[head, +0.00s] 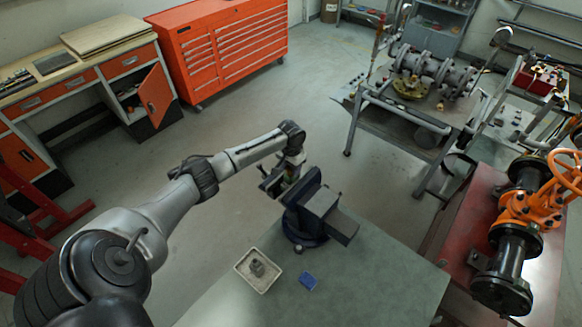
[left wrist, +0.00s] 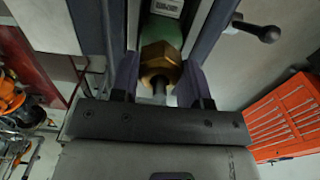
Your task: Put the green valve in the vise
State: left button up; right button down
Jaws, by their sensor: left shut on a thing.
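The blue-grey vise (head: 318,208) is bolted at the far edge of the workbench. My left gripper (head: 288,180) is at the vise's jaw end, shut on the green valve (head: 292,172), which is mostly hidden in the head view. In the left wrist view my left gripper (left wrist: 160,82) has its fingers on both sides of the valve's brass hex nut (left wrist: 160,60). The valve's green body (left wrist: 166,32) lies beyond the nut, between two long vise jaw sides (left wrist: 208,35). Whether the jaws touch the valve cannot be told. My right gripper is not in view.
The grey-green workbench (head: 375,270) holds a small tray (head: 245,275) with a grey part (head: 257,268) and a blue box (head: 308,282). An orange-and-black valve assembly (head: 530,210) stands at the right. The bench top right of the vise is clear.

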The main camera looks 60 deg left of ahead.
pick_arm(q)
jog(key=o, duration=1.1)
jog(key=shift+r+p, duration=1.25)
jog(key=shift+p, duration=0.15)
jog(key=shift+r+p, duration=2.3)
jog(key=shift+p, duration=0.3)
